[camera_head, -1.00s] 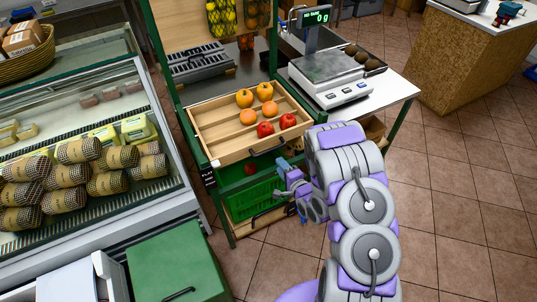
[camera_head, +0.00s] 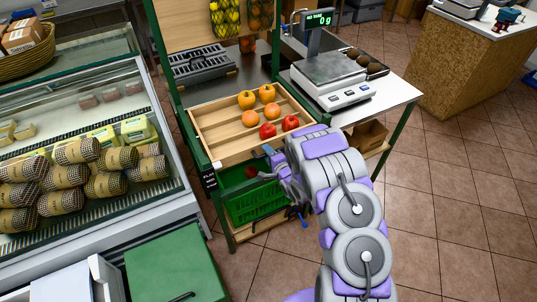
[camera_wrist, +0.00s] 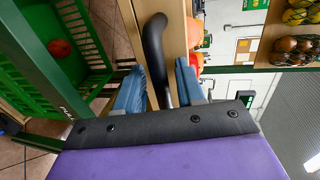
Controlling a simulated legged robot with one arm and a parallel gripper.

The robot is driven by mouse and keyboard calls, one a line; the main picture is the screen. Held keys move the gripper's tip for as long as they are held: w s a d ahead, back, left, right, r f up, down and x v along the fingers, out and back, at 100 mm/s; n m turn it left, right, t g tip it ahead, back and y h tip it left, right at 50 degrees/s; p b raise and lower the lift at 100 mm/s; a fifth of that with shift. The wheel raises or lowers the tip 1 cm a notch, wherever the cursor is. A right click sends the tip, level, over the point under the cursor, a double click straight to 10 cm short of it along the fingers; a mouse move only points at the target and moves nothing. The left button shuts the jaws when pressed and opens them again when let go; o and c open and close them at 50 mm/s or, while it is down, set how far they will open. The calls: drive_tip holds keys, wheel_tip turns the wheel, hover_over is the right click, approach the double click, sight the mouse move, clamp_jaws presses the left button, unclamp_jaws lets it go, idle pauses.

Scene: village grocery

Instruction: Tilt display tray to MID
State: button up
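The display tray (camera_head: 222,137) is a shallow wooden tray with slats, set in the green-framed stand. It slopes down toward its front edge and holds orange and red fruit at its right. A black curved handle (camera_wrist: 154,45) on the tray's wooden front shows in the wrist view. My gripper (camera_wrist: 158,88) has its two blue fingers spread on either side of this handle, with visible gaps. In the head view my gripper (camera_head: 273,165) is right in front of the tray's front edge, and my arm hides the handle and the tray's front right corner.
A green crate (camera_head: 250,207) with a red fruit sits below the tray. A scale (camera_head: 335,82) stands on the counter at the right. A glass display case (camera_head: 75,120) stands at the left. Tiled floor (camera_head: 450,215) is open at the right.

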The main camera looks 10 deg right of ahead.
drive_tip(key=shift+d, duration=0.2)
clamp_jaws()
drive_tip(key=shift+f, duration=0.1)
